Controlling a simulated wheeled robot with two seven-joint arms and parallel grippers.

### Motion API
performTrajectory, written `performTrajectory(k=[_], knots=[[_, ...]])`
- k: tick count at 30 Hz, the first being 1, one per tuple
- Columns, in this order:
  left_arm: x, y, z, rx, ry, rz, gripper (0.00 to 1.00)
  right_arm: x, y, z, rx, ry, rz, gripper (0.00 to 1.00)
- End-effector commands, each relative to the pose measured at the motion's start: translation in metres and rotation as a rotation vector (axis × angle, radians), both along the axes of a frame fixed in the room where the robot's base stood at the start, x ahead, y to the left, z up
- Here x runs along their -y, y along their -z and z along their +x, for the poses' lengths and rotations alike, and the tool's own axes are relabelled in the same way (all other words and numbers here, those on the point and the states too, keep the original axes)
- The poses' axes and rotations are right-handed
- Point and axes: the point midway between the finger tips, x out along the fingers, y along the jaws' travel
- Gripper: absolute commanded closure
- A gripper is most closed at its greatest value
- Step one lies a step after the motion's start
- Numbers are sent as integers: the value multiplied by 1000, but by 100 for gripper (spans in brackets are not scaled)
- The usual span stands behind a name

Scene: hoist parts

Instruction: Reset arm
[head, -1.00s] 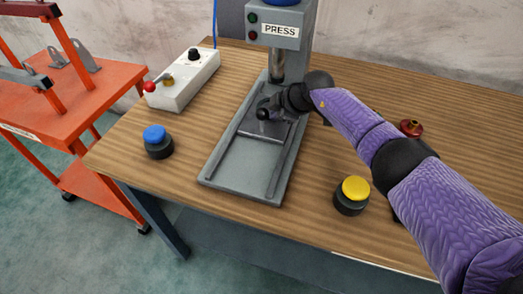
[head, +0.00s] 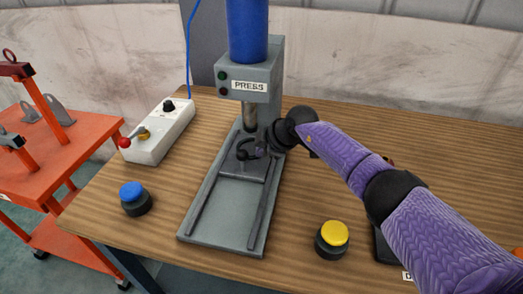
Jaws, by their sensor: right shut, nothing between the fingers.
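My right arm, in a purple sleeve, comes in from the right in the head view. My right gripper (head: 256,150) is over the sliding plate of the press, under the ram, and its fingers look shut with nothing held. Whether it touches the plate or the dark hook-like part (head: 242,150) there, I cannot tell. The grey press (head: 249,88) has a blue cylinder on top, and its sliding plate (head: 240,170) sits toward the back of its base. My left gripper is not in view.
A white control box (head: 160,135) with a red-tipped lever stands left of the press. A blue button (head: 132,192) is at front left and a yellow button (head: 333,234) at front right. An orange cart (head: 45,165) stands left of the wooden table (head: 420,140). The table's back right is clear.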

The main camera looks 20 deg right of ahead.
Motion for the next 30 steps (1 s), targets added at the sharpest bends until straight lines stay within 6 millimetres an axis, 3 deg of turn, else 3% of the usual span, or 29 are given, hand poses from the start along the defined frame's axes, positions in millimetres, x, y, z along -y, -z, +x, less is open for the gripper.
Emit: performTrajectory(k=[1, 4, 11, 14, 17, 18, 20, 21, 23, 24, 26, 27, 30], knots=[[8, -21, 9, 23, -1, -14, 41, 4, -23, -8, 3, -1, -4, 100], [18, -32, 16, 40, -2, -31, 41, 10, -37, -20, 1, -2, -3, 100], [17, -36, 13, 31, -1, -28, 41, 15, -46, -31, -2, 0, 0, 100], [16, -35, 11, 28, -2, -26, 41, 7, -45, -31, 16, -24, 22, 100], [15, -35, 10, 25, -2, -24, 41, -44, -47, -35, 146, -150, 172, 100], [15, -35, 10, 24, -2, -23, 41, -77, -54, -42, 253, -209, 289, 100], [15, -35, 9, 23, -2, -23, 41, -122, -80, -57, 483, -224, 520, 100], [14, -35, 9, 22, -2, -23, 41, -132, -101, -67, 634, -141, 654, 100], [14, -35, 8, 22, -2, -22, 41, -120, -119, -80, 796, 101, 776, 100], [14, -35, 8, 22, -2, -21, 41, -99, -117, -90, 837, 310, 798, 100], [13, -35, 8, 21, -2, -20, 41, -66, -96, -110, 795, 614, 754, 100], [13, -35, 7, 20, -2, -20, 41, -49, -75, -128, 715, 777, 696, 100], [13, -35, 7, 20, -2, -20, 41, -28, -30, -174, 476, 1007, 551, 100]])
